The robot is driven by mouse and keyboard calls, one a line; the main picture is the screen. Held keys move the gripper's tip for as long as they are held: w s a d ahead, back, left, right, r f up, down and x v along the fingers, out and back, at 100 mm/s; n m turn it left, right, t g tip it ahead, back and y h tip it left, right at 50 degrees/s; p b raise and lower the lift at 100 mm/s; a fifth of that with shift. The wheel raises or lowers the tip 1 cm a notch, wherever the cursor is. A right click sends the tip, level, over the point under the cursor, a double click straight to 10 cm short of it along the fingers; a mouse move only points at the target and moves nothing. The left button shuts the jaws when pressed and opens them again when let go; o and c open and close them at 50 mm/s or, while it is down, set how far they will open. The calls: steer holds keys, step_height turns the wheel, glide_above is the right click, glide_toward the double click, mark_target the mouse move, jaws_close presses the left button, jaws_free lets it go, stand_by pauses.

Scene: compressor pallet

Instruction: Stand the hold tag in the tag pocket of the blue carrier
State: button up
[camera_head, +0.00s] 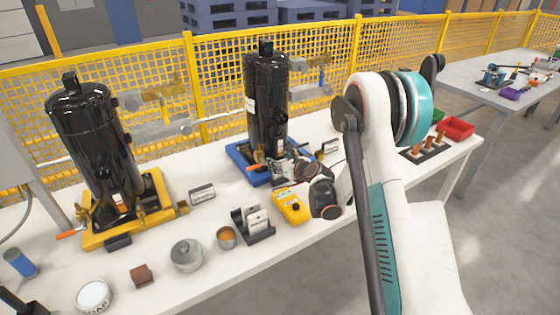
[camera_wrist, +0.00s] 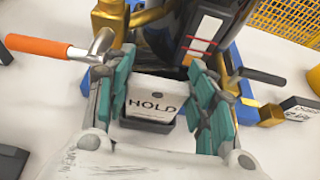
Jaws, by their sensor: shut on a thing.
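The hold tag (camera_wrist: 154,103) is a white card marked HOLD in the wrist view. My gripper (camera_wrist: 160,102) is shut on it, with a teal finger pad at each side edge. A dark tag pocket (camera_wrist: 148,124) shows around the tag's lower edge; I cannot tell how deep the tag sits in it. The blue carrier (camera_head: 236,152) stands on the table under a black compressor (camera_head: 266,95); part of its blue edge also shows in the wrist view (camera_wrist: 238,84). In the head view my gripper (camera_head: 287,170) is at the carrier's front, and the tag is hidden there.
An orange-handled valve (camera_wrist: 45,47) is close to my left finger in the wrist view. A yellow meter (camera_head: 291,206), a dark card holder (camera_head: 246,227) and a copper-coloured cup (camera_head: 226,238) stand in front. A yellow carrier (camera_head: 102,238) with another compressor is at left.

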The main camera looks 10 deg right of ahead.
steer(key=shift+f, duration=0.55)
stand_by(0.4)
steer(key=o, duration=1)
steer(key=shift+c, duration=0.2)
steer(key=shift+c, duration=0.6)
steer(key=shift+c, duration=1.2)
steer(key=shift+r+p, duration=1.65)
steer(key=shift+r, duration=1.85)
